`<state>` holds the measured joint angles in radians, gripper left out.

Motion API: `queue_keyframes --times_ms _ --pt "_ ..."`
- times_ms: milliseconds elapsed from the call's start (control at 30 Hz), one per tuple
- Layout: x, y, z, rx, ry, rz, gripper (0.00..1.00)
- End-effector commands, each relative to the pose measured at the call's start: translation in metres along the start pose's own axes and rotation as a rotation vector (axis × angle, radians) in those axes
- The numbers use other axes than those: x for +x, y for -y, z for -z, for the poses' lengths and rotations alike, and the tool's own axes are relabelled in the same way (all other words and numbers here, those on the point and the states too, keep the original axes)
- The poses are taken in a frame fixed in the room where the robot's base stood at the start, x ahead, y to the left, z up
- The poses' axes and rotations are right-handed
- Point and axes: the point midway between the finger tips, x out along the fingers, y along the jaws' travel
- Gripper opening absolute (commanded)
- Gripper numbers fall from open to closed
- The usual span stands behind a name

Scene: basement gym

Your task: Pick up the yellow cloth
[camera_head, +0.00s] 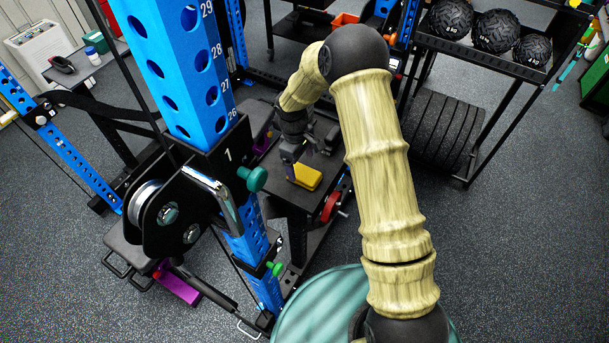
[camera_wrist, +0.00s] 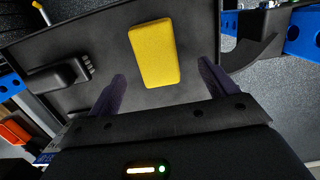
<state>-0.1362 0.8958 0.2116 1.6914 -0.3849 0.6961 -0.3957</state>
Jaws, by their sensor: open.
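The yellow cloth (camera_head: 304,177) looks like a small flat yellow block. It lies on a dark flat top (camera_head: 285,192) beside the blue rack. In the wrist view the yellow cloth (camera_wrist: 155,53) lies beyond the fingertips, roughly midway between them and slightly left. My gripper (camera_head: 296,158) is right by the cloth in the head view, above its far left side. In the wrist view my gripper (camera_wrist: 160,80) shows two dark purple fingers spread wide with nothing between them. Whether a finger touches the cloth I cannot tell.
A blue rack upright (camera_head: 190,75) with a pulley stands close left of my arm. A black device (camera_wrist: 60,75) sits left of the cloth. A shelf with black balls (camera_head: 495,32) stands at the back right. Open floor (camera_head: 520,240) lies to the right.

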Motion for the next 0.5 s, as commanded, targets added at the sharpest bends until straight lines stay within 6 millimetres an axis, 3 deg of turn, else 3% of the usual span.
queue_keyframes --times_ms 167,500 --pt "0.007 -0.001 -0.001 0.000 0.002 0.002 0.85" --pt "0.048 -0.005 -0.002 0.000 0.002 0.001 0.85"
